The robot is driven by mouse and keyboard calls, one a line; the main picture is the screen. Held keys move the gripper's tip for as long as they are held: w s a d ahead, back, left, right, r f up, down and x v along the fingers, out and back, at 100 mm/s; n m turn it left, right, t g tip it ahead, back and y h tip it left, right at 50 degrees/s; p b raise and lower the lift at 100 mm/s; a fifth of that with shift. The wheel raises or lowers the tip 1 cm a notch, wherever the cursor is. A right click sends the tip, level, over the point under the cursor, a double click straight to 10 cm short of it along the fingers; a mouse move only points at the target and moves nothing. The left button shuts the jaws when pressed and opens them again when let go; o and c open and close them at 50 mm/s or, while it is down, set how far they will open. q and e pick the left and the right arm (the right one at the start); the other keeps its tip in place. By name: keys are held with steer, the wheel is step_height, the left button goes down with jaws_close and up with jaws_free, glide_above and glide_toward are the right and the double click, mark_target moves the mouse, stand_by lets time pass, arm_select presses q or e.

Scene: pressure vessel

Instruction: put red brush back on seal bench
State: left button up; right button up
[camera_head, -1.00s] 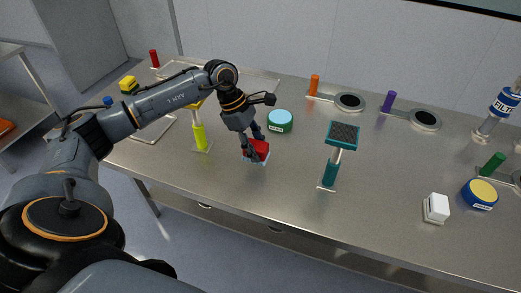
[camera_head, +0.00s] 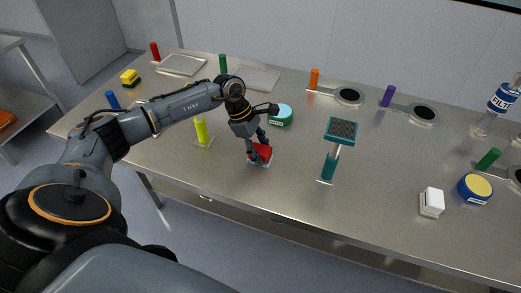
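The red brush (camera_head: 263,152) is a small red block with a pale underside, near the front middle of the steel seal bench (camera_head: 390,190). My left gripper (camera_head: 257,151) points down, with its fingers on either side of the brush and shut on it. The fingers hide part of the brush. The brush is at or just above the bench top; I cannot tell whether it touches. My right gripper is not in view.
A yellow-green upright tool (camera_head: 202,133) stands to the left and a teal stand (camera_head: 329,165) to the right. A round teal-lidded tub (camera_head: 281,116) is behind. A white box (camera_head: 432,202) and a blue tub (camera_head: 475,189) sit at right. Bench between is clear.

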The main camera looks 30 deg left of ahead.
arm_select(q)
steer(key=shift+o, duration=0.4)
steer(key=shift+r, duration=0.2)
steer(key=shift+a+r, duration=0.2)
steer(key=shift+r, duration=0.05)
steer(key=b+v, duration=0.3)
steer(key=v, duration=0.8)
steer(key=shift+r+b, duration=0.2)
steer(key=shift+b, duration=0.15)
